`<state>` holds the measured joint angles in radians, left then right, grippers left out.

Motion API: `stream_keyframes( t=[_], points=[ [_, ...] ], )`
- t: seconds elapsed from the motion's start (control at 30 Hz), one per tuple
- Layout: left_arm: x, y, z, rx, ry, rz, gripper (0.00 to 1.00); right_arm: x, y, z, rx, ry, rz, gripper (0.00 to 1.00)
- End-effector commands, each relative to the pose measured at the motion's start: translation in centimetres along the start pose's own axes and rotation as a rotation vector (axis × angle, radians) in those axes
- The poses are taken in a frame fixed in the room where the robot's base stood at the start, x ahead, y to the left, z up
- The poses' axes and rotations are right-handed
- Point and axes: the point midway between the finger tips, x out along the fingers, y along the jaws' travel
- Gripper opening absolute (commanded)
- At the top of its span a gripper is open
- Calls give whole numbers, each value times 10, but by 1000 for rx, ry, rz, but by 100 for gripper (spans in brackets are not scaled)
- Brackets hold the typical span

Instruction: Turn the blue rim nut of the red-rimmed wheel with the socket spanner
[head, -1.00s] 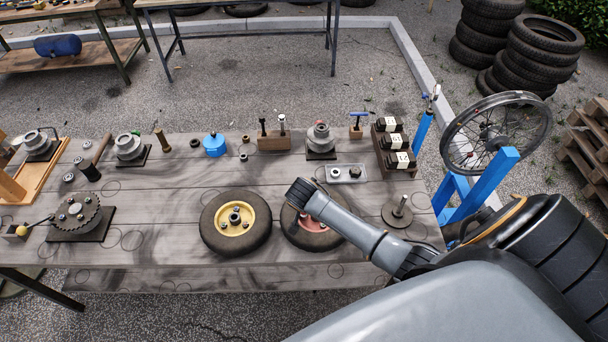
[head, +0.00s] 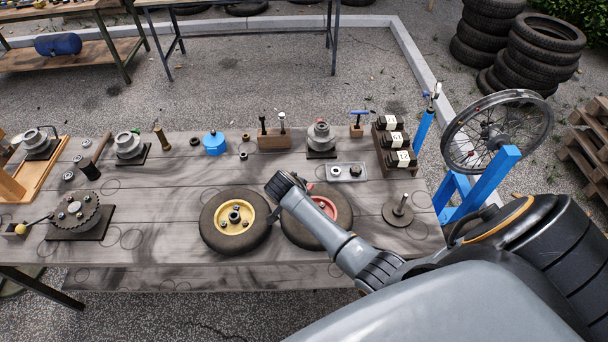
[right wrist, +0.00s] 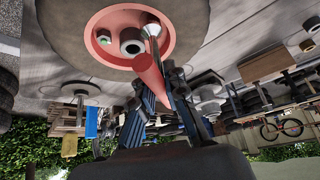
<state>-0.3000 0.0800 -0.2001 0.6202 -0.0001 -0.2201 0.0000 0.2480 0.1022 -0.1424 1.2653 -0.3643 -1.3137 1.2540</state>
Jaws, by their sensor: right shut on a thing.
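The red-rimmed wheel (head: 322,236) lies flat on the bench, partly hidden by my right arm in the head view. In the right wrist view its red rim (right wrist: 104,22) fills the top, with the hub and a greenish nut (right wrist: 105,40) showing. My right gripper (right wrist: 168,88) is shut on the socket spanner (right wrist: 150,68), which has a red handle and a silver shaft. The shaft's socket end is at the rim beside the hub; I cannot tell whether it sits on a nut. I cannot make out the blue nut. My left gripper is out of view.
A yellow-rimmed wheel (head: 235,222) lies close to the left of the red-rimmed one. A small tray (head: 346,171) and dark boxes (head: 394,142) stand behind. A spindle on a round base (head: 398,212) is to the right. The bench's front strip is clear.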

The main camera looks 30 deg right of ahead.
Motion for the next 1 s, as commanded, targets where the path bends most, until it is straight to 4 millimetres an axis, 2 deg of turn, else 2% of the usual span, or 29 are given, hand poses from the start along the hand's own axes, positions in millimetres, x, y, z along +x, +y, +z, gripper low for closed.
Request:
stream_keyframes(
  t=[0.57,1.0],
  points=[
    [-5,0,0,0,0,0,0,0,0,-1,-23,2,-13,0],
    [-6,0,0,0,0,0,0,-18,0,-12,-23,2,-15,0]
  ],
)
